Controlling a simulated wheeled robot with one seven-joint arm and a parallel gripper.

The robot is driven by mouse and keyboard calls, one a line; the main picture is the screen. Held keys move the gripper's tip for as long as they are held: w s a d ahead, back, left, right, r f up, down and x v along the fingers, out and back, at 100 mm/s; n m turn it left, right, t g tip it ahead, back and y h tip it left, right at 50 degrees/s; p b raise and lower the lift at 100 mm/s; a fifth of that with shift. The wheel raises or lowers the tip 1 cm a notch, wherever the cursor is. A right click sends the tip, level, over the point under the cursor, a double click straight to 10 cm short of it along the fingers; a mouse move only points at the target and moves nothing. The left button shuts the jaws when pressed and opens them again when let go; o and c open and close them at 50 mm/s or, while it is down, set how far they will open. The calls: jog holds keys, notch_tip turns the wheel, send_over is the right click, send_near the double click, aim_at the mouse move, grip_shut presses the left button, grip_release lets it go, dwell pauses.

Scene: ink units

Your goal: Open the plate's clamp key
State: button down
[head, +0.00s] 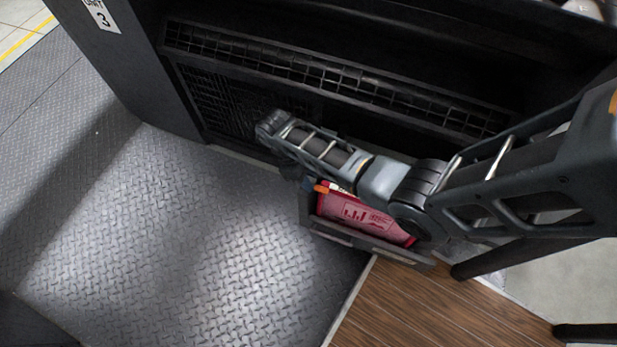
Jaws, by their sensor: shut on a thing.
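My arm reaches in from the right and bends down at its far end in front of the dark machine. My gripper (305,180) is small and dark here, mostly hidden under my own wrist, at the left end of a tray with a pink-red block. It is shut on a small orange piece (321,188), which looks like the clamp key. The key's shape and angle are too small to tell. The plate itself cannot be made out clearly; my forearm covers part of this area.
The dark machine (150,60) with a long grille (330,75) stands behind. A wooden surface (430,310) lies at the lower right. Metal tread floor (190,240) at left is clear.

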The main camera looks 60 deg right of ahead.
jog(key=m+y+p, duration=0.1)
jog(key=m, duration=0.1)
jog(key=m+p, duration=0.1)
jog(key=m, duration=0.1)
jog(key=shift+r+m+y, duration=0.1)
jog(key=shift+m+y, duration=0.3)
jog(key=m, duration=0.2)
jog(key=m+t+y+p, duration=0.1)
jog(key=m, duration=0.1)
jog(key=shift+m+y, duration=0.3)
jog(key=m+t+y+p, duration=0.1)
jog(key=m+p, duration=0.1)
jog(key=m, duration=0.2)
jog(key=shift+m, duration=0.3)
jog(key=shift+m+t+y+p, duration=0.4)
jog(key=shift+m+t+p, duration=0.55)
jog(key=shift+m, duration=1.05)
jog(key=c, duration=1)
grip_release()
jog(key=shift+c, duration=0.2)
